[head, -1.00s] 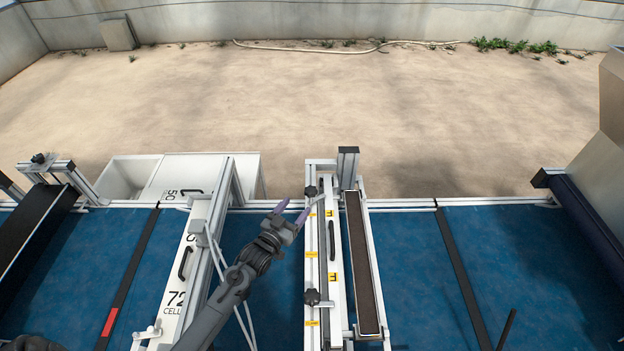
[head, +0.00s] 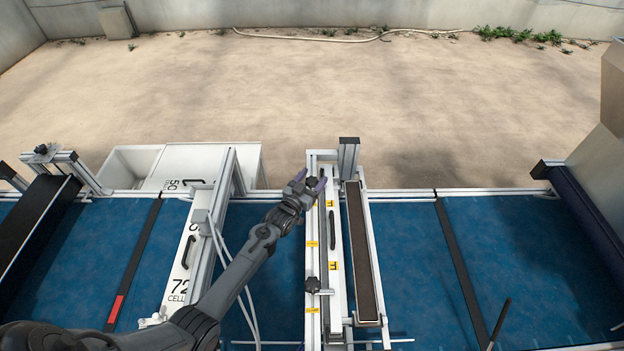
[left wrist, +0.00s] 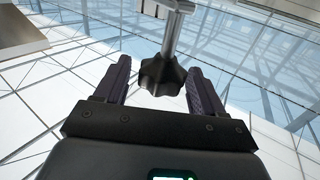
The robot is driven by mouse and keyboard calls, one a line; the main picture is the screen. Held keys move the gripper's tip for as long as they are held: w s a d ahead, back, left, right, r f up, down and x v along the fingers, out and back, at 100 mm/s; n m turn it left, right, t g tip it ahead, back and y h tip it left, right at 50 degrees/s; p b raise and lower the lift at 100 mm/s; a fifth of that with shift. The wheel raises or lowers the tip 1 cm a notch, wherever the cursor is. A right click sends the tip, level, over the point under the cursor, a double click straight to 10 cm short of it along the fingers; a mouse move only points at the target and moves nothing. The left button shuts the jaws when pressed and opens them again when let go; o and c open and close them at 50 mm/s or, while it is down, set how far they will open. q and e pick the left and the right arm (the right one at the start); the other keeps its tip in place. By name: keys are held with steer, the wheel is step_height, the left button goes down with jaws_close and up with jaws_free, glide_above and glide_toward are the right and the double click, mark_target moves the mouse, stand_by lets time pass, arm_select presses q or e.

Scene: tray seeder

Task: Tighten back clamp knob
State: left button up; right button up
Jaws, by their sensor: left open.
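The back clamp knob (head: 312,182) is a dark lobed knob at the far end of the white clamp frame in the middle of the head view. In the left wrist view the knob (left wrist: 161,77) sits on a grey metal stem between the two purple-grey fingers. My left gripper (head: 311,180) is open around the knob, one finger on each side. In the left wrist view a gap shows on both sides of the knob, and the left gripper (left wrist: 158,84) is not closed on it. My right gripper is not in view.
A front clamp knob (head: 312,285) sits nearer on the same frame. A dark narrow trough (head: 363,250) runs along its right side. A white 72-cell plate (head: 190,255) and upright frame stand left. Blue belt (head: 410,265) lies right of the trough.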

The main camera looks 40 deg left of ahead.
arm_select(q)
steer(key=c, duration=1)
steer(key=shift+o, duration=0.2)
steer(key=shift+m+h, duration=0.3)
steer(key=shift+h, duration=0.2)
steer(key=m+h+b, duration=0.2)
steer(key=h, duration=0.1)
steer(key=shift+f+b, duration=0.2)
steer(key=shift+b, duration=0.2)
steer(key=m+h+b, duration=0.3)
steer(key=h+b, duration=0.1)
steer(key=shift+g+h, duration=0.3)
steer(key=shift+g, duration=0.1)
steer(key=shift+d+r+m+g+h+b, duration=0.15)
steer(key=shift+m+g+h+b, duration=0.25)
steer(key=shift+m+h+b, duration=0.45)
steer(key=o, duration=1)
steer(key=shift+c, duration=0.2)
